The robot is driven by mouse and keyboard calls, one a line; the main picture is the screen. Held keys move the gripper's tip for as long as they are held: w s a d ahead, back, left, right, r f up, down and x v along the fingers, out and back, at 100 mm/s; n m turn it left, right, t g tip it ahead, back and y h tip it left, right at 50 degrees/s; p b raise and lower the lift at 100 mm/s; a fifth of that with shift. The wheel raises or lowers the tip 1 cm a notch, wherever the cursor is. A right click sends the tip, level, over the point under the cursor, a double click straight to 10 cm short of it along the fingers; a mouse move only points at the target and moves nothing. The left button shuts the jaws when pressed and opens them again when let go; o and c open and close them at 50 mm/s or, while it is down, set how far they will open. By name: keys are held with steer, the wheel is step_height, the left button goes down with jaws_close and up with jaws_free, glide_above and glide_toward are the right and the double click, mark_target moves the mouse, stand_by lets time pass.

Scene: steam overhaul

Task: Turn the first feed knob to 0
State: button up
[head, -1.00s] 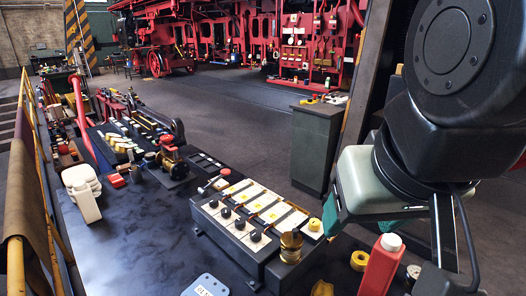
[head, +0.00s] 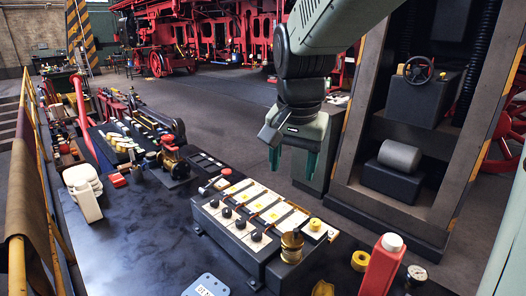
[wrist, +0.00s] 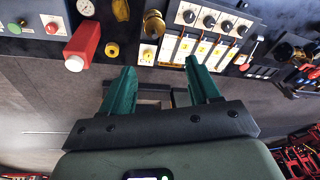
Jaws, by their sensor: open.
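The feed box (head: 232,238) is a grey box with a row of black round knobs on white plates along its front: one knob (head: 213,203) at the left end, others (head: 226,212) (head: 240,223), and one (head: 255,235) at the right end. I cannot tell which counts as the first, and their scale marks are too small to read. In the wrist view the knob row (wrist: 209,21) is at the top, beyond the fingers. My gripper (head: 292,162) is open and empty, with green fingers pointing down. It is behind the box, apart from the knobs.
A brass cylinder (head: 291,247) and a yellow button (head: 315,225) stand at the box's right end. A red bottle (head: 381,268) with a white cap and a yellow ring (head: 360,260) are farther right. The dark bench top (head: 140,235) left of the box is clear.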

steer(key=w+a+f+m+g, duration=0.2)
steer(key=w+a+f, duration=0.3)
steer(key=w+f, duration=0.4)
steer(key=m, duration=0.2)
glide_toward(257, 232)
steer(key=shift+g, duration=0.3)
steer(key=f, duration=0.9)
steer(key=shift+w, duration=0.25)
steer(key=c, duration=1)
steer(key=shift+c, duration=0.2)
